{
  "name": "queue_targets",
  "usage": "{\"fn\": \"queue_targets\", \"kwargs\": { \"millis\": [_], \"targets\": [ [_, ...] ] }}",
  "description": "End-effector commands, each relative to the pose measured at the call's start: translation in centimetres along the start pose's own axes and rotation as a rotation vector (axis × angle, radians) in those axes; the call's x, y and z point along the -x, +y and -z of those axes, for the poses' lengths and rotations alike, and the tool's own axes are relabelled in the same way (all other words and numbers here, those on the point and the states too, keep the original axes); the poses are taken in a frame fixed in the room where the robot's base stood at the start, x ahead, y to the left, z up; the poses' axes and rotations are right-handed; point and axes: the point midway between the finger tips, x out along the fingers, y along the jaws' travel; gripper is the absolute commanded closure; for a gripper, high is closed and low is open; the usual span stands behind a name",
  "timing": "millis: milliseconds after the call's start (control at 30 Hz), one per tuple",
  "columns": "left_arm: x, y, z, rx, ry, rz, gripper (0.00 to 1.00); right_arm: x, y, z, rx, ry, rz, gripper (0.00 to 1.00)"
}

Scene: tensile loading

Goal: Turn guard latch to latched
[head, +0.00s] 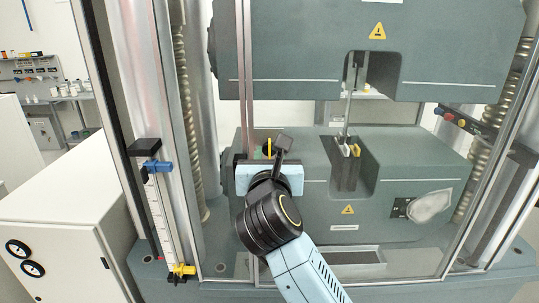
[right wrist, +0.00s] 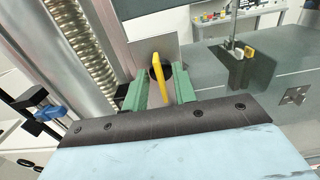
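The guard latch (head: 269,147) is a slim yellow handle at the edge of the clear guard door, left of centre in the head view. In the right wrist view the yellow handle (right wrist: 161,80) stands roughly upright in front of a grey plate (right wrist: 150,52). My right gripper (right wrist: 159,92) is open, with one green finger on each side of the handle and gaps showing between. In the head view my right gripper (head: 266,157) is at the latch, and its wrist partly hides that area. My left gripper is not in view.
Behind the guard stands the grey testing machine, with an upper block (head: 300,50) and a lower block (head: 400,190). A thin specimen (head: 348,105) stands between them. A scale post (head: 160,215) with blue and yellow clamps is on the left, beside a white cabinet (head: 70,215).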

Motion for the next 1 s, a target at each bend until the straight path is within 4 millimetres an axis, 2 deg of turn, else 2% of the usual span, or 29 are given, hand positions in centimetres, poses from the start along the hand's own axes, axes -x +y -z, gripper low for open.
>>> {"fn": "queue_targets", "kwargs": {
  "millis": [33,200,467,633,1000],
  "targets": [
    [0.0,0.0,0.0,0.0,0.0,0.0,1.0,0.0,0.0,0.0,0.0,0.0,0.0,0.78],
    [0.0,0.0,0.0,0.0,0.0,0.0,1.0,0.0,0.0,0.0,0.0,0.0,0.0,1.0],
    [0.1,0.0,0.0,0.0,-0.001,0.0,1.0,0.0,0.0,0.0,0.003,0.0,0.0,1.0],
    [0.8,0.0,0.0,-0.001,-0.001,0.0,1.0,0.1,0.0,-0.1,0.036,0.001,0.0,1.0],
    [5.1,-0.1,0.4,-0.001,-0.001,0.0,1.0,0.1,0.2,-0.4,0.282,0.005,0.0,1.0]
  ]
}}
